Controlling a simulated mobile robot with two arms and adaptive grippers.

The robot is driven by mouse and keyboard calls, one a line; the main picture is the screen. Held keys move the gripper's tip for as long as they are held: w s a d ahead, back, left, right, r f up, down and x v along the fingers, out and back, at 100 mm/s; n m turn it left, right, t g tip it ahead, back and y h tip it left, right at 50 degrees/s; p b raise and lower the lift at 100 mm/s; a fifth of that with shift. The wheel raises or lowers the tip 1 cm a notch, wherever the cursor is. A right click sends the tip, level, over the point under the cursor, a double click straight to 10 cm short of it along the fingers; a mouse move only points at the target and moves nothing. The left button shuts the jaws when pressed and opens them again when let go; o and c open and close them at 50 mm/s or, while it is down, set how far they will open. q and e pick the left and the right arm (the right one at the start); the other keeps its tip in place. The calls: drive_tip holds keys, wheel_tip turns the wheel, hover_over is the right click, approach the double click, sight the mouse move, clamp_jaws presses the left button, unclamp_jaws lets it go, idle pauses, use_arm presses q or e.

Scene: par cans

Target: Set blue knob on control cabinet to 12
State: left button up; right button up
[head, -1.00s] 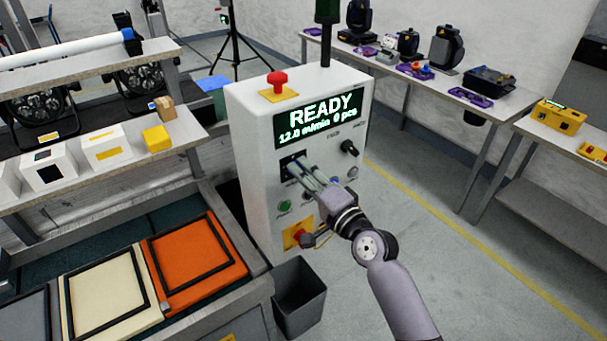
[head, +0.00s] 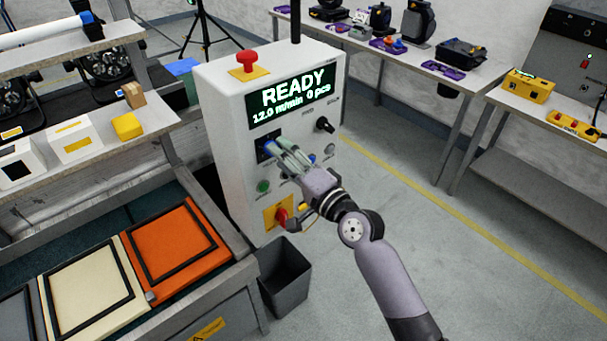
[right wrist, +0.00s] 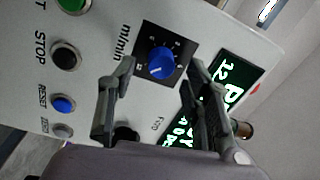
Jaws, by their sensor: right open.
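The control cabinet (head: 222,130) is a white box with a dark display reading "READY", "12.0 m/min" and "0 pcs". The blue knob (right wrist: 162,61) sits on a black square dial plate; in the right wrist view it shows between and just beyond the fingers. In the head view the blue knob (head: 268,146) is partly hidden by the fingers. My right gripper (head: 280,152) is open, its fingertips close in front of the dial; it also shows in the right wrist view (right wrist: 160,105). I cannot tell whether the fingers touch the knob. My left gripper is not in view.
A black knob (head: 325,125) and several buttons share the panel. A red stop button (head: 247,59) tops the cabinet, and a red switch (head: 281,216) is low on its front. A grey bin (head: 285,278) stands below. Floor to the right is clear.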

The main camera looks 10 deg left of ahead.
drive_tip(key=v, duration=1)
drive_tip(key=shift+d, duration=0.15)
drive_tip(key=shift+s, duration=0.15)
